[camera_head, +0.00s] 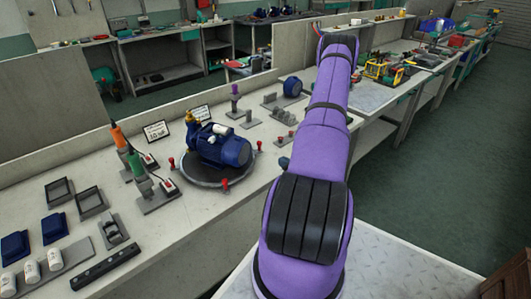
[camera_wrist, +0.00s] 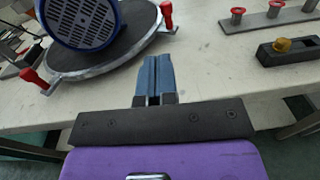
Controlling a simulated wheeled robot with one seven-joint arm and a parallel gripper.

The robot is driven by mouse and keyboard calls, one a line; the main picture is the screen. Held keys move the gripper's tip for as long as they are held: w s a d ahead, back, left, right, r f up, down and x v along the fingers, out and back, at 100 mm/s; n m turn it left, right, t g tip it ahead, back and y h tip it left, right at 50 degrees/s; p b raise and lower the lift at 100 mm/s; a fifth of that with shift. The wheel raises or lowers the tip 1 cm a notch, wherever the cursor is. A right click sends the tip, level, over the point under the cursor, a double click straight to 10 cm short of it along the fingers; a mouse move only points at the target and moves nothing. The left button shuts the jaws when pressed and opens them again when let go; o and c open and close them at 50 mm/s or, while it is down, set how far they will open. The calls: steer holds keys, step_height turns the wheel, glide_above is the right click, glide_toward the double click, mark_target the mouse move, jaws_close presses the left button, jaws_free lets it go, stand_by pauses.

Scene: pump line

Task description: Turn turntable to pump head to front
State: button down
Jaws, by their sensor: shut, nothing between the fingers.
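A blue pump (camera_head: 220,146) with a brass-coloured pump head (camera_head: 191,121) lies on the round grey turntable (camera_head: 203,178) in the head view. The pump head is at the pump's back left there. The turntable has several red handles around its rim, one of them at the front (camera_head: 224,184). In the wrist view the turntable (camera_wrist: 105,68) carries the pump's blue slotted end cover (camera_wrist: 85,20). My gripper (camera_wrist: 155,60) is shut and empty, its blue fingertips beside the turntable's near edge, between two red handles (camera_wrist: 166,12) (camera_wrist: 33,77). In the head view my arm hides my gripper.
Orange and green drivers (camera_head: 120,137) stand left of the turntable. Small grey holders (camera_head: 249,120) and a blue round part (camera_head: 293,87) lie behind it. In the wrist view, a rail with red-topped pegs (camera_wrist: 262,20) and a black block (camera_wrist: 288,50) are at right.

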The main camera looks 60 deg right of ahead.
steer(key=shift+g+h, duration=0.3)
steer(key=shift+h, duration=0.1)
steer(key=x, duration=1.3)
steer(key=shift+s, duration=0.1)
steer(key=shift+d, duration=0.15)
